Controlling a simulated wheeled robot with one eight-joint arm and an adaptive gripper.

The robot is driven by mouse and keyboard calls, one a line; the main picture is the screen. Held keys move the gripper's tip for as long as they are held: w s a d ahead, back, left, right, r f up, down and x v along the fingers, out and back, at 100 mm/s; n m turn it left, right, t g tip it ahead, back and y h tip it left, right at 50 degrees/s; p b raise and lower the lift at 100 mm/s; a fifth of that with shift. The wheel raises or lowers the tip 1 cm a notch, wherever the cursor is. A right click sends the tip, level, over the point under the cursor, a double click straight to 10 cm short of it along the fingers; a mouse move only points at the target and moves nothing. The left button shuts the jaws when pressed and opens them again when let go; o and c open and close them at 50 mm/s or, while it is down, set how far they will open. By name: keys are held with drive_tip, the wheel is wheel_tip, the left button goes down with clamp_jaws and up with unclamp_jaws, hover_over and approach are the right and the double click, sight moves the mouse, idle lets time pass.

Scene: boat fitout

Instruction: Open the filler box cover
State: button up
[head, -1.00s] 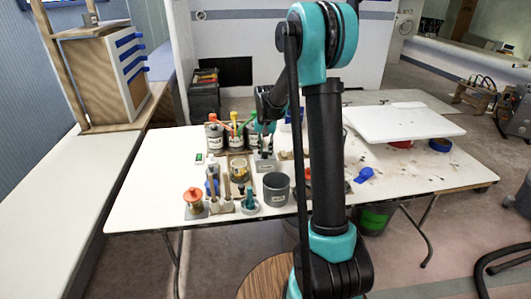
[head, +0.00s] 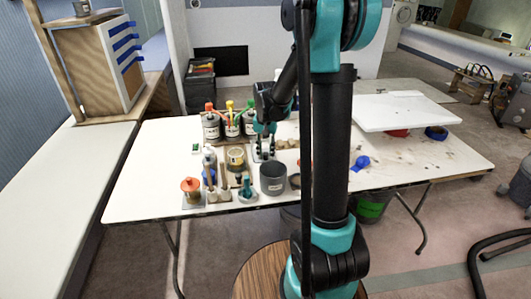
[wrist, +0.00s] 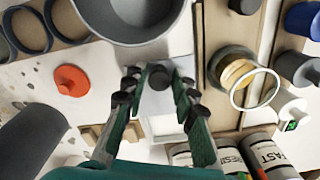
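A small light-grey box with a dark round knob on its cover, which looks like the filler box (wrist: 172,118), lies below my gripper in the wrist view. The knob (wrist: 160,77) shows between the fingertips. My gripper (wrist: 158,88) is open, one finger on each side of the knob, with gaps visible; I cannot tell its height above the cover. In the head view my gripper (head: 265,143) points down over the same box (head: 256,153), which it partly hides.
A grey pot (head: 273,179) stands close in front of the box. Several labelled bottles (head: 211,127) stand behind left, and a ringed tin (wrist: 240,77) sits beside it. A white board (head: 405,111) covers the table's right rear.

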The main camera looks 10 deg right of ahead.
sight(266, 153)
drive_tip(key=shift+o, duration=1)
drive_tip(key=shift+r, duration=0.1)
wheel_tip(266, 153, up, 12)
